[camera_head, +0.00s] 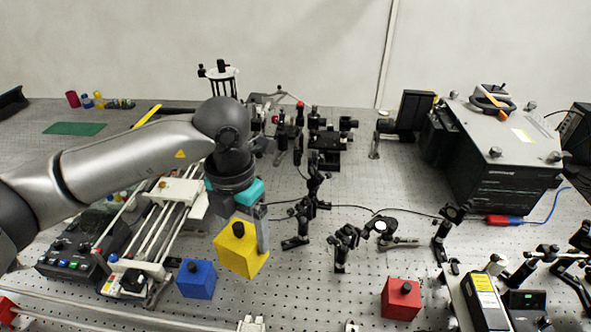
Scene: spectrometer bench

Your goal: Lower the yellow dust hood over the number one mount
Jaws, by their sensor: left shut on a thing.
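My left gripper (242,228) comes in from the left and points down, shut on the yellow dust hood (241,258). The hood is a yellow box with a black knob on top, slightly tilted in the picture; one finger shows along its right side. It appears to be held above the bench (310,290), but the gap beneath it is hard to judge. Several black optical mounts (342,243) stand just to its right. I cannot read any number, so I cannot tell which mount is number one. My right gripper is not in view.
A blue hood (197,281) stands to the left of the yellow one, and a red hood (401,299) to the right. A rail assembly (150,235) lies left. A large dark instrument (500,160) stands back right. Bare bench shows between the yellow and red hoods.

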